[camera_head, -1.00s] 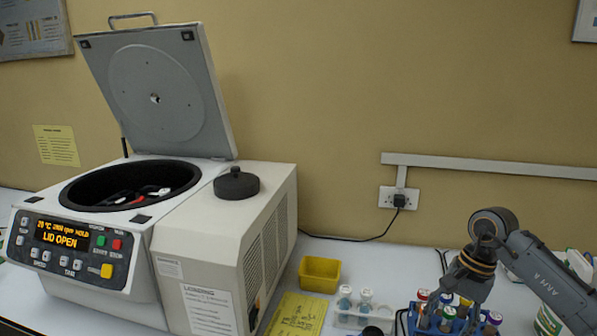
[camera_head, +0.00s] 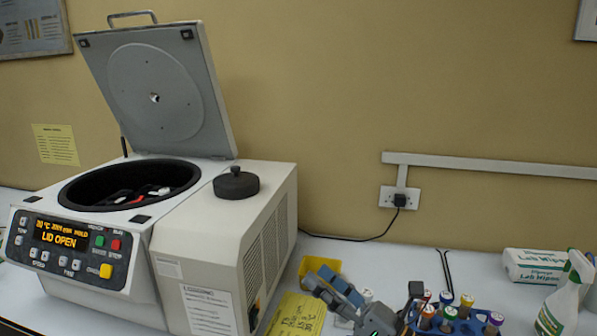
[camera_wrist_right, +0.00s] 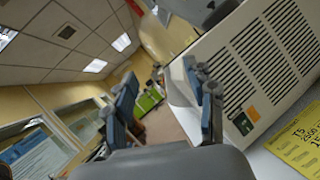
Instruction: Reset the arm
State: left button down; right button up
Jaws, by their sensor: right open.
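My right gripper (camera_head: 328,284) shows low in the head view, just right of the centrifuge (camera_head: 225,240), its blue-padded fingers pointing up and to the left. In the right wrist view its two fingers (camera_wrist_right: 160,98) are spread apart with nothing between them. The centrifuge lid (camera_head: 157,95) stands raised, and the display (camera_head: 60,238) reads LID OPEN. My left gripper is not in view.
A yellow tray (camera_head: 308,267) is partly hidden behind my right gripper. A yellow note (camera_head: 297,315) lies in front. A tube rack (camera_head: 411,321) with colored-cap tubes stands at right. A spray bottle (camera_head: 562,305) and wipes pack (camera_head: 533,265) are farther right.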

jog(key=s+d+f+m+h, duration=0.3)
jog(key=d+f+m+h, duration=0.6)
jog(key=m, duration=0.6)
jog(key=s+d+f+m+h, duration=0.3)
jog(key=d+f+m+h, duration=0.55)
jog(key=m, duration=0.75)
jog(key=s+a+f+m+g, duration=0.1)
jog(key=s+f+m+g, duration=0.5)
jog(key=s, duration=0.5)
jog(key=s+a+f+m+g, duration=0.15)
jog(key=s+f+g, duration=0.25)
jog(key=s+f, duration=0.55)
jog(key=s+d+f+g, duration=0.1)
jog(key=s+f, duration=0.2)
jog(key=f, duration=2.4)
jog(key=s+d+f+g, duration=0.1)
jog(key=s+d+f, duration=0.2)
jog(key=s+f, duration=1.1)
jog(key=shift+s+f+g+b, duration=0.3)
jog(key=shift+s+b, duration=0.15)
jog(key=shift+s, duration=0.55)
